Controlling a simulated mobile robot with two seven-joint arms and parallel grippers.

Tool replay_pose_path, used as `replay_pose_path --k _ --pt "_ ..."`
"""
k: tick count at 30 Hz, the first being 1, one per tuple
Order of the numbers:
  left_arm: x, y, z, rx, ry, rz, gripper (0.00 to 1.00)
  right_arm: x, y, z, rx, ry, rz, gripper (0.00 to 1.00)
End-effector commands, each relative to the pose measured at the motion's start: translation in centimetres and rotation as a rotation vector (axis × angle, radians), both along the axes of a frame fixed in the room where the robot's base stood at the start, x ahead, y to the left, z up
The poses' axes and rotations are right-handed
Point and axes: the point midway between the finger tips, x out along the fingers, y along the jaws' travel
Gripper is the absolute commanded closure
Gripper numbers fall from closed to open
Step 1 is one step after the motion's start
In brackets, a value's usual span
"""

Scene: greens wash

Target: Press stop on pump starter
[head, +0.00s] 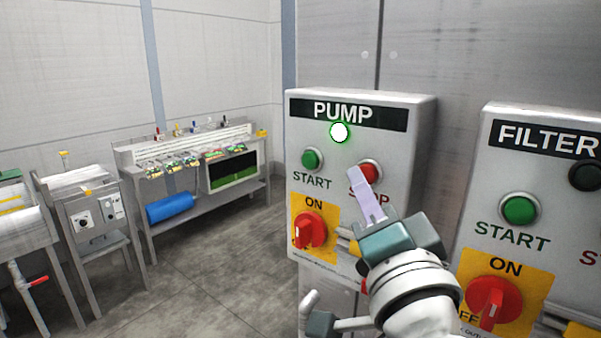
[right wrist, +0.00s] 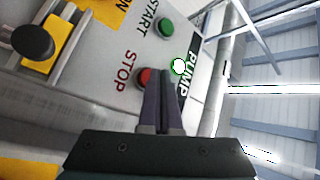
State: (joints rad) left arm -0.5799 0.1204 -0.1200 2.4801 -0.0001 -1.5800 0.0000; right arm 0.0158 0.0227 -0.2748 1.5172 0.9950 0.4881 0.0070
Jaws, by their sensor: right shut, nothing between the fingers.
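The grey pump starter box (head: 420,125) stands on the right, with a PUMP label and a lit white-green lamp (head: 339,132). Its red stop button (head: 371,170) sits right of the green start button (head: 312,159). My right gripper (head: 360,178) is shut and empty, its fingertips just in front of and below the stop button, covering part of the STOP lettering. In the right wrist view, the red button (right wrist: 144,78) shows right beside the fingertips (right wrist: 158,80); I cannot tell whether they touch. My left gripper is not in view.
A red rotary switch (head: 309,230) on a yellow plate points to ON below the start button. A FILTER box (head: 540,180) stands to the right with its own green start button (head: 519,209). A workbench (head: 190,170) and sinks stand at the left; open floor lies between.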

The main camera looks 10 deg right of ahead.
Motion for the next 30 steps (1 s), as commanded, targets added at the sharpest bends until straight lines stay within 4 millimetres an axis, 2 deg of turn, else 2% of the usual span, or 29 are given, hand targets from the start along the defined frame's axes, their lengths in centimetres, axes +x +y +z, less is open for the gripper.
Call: replay_pose_path --k 30 --pt "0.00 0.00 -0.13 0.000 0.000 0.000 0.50 0.53 -0.67 0.04 -0.002 -0.001 -0.001 1.00"
